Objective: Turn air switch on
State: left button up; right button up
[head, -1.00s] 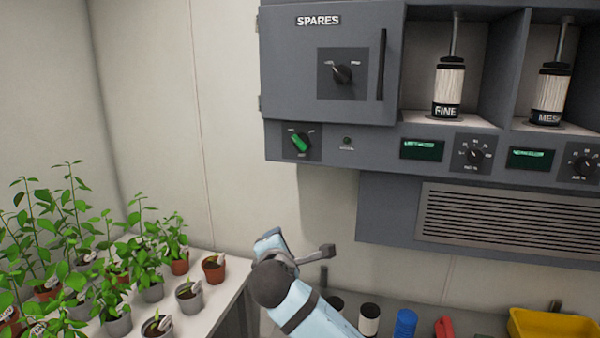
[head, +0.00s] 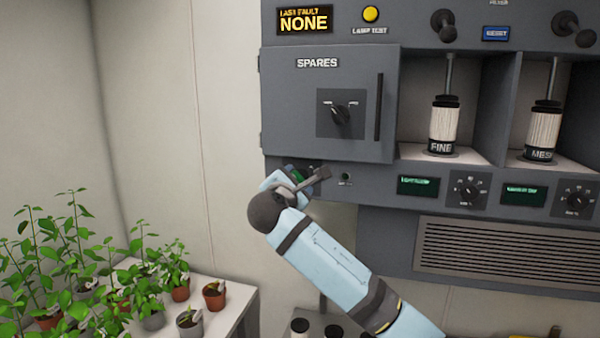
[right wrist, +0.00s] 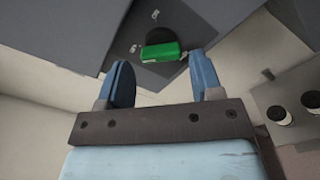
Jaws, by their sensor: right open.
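The air switch appears to be the green-handled rotary knob (right wrist: 160,51) on a dark square plate at the lower left of the grey cabinet. In the head view only a bit of its green handle (head: 299,175) shows, as my right gripper (head: 300,180) covers most of it. In the right wrist view my right gripper (right wrist: 161,82) has its two blue fingers apart, with the green handle just beyond and between the tips. The fingers seem not to touch it. My left gripper is out of view.
A SPARES door (head: 300,110) with a black knob (head: 341,114) and a vertical handle is just above. A small indicator (head: 346,177) sits right of the switch. Potted plants (head: 130,280) stand on a bench at lower left. Bare wall lies left of the cabinet.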

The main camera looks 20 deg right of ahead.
aim_at(299, 178)
jog(key=x, duration=0.2)
jog(key=shift+w+d+r+p, duration=0.1)
jog(key=shift+w+d+p, duration=0.15)
jog(key=shift+w+p, duration=0.05)
jog(key=shift+w+d, duration=0.35)
jog(key=shift+w, duration=0.15)
jog(key=shift+c, duration=0.6)
jog(key=c, duration=0.5)
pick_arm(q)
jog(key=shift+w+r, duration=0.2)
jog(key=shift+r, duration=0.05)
